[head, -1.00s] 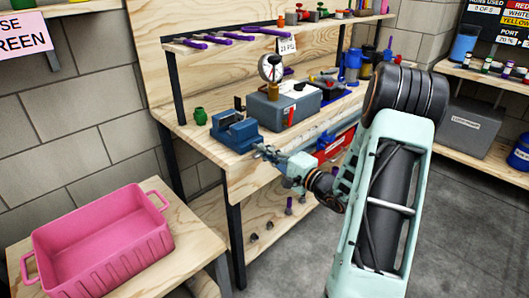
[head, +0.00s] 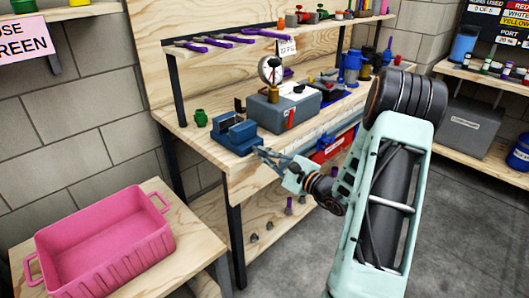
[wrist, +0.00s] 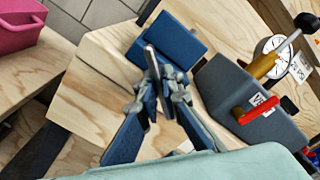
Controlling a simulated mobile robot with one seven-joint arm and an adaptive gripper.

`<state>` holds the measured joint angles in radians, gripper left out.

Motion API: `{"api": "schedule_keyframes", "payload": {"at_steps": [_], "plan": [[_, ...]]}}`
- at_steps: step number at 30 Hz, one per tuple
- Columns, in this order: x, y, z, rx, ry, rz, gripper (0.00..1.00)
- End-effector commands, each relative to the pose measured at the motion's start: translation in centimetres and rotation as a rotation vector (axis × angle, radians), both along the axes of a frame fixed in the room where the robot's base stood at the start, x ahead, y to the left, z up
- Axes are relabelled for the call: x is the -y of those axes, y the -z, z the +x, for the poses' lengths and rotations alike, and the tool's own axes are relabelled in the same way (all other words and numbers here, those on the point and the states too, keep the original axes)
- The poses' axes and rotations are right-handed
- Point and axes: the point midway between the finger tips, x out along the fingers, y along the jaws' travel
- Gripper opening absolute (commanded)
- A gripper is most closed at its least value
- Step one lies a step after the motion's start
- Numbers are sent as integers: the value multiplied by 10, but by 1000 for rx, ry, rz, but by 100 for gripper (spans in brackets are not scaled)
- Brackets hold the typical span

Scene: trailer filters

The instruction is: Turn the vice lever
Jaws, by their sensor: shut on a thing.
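The blue vice (head: 236,133) sits at the front left corner of the wooden workbench. It also shows in the wrist view (wrist: 168,40), with its grey metal lever (wrist: 151,58) reaching toward me. My gripper (head: 268,155) is at the front of the vice, just off the bench edge. In the wrist view my gripper (wrist: 160,92) has its two fingers closed on either side of the lever. The fingers hide part of the lever and the screw behind it.
A grey box (head: 284,108) with a red lever and a dial gauge (head: 270,70) stands right of the vice. A green part (head: 201,118) is behind it to the left. A pink crate (head: 100,245) sits on a lower table at left.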

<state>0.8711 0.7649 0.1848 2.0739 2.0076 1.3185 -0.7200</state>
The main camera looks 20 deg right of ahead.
Motion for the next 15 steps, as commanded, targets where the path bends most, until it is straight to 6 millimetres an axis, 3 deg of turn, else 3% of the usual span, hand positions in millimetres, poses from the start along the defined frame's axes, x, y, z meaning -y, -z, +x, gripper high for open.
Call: {"api": "schedule_keyframes", "payload": {"at_steps": [15], "plan": [[0,-3,0,-169,1,464,0]]}}
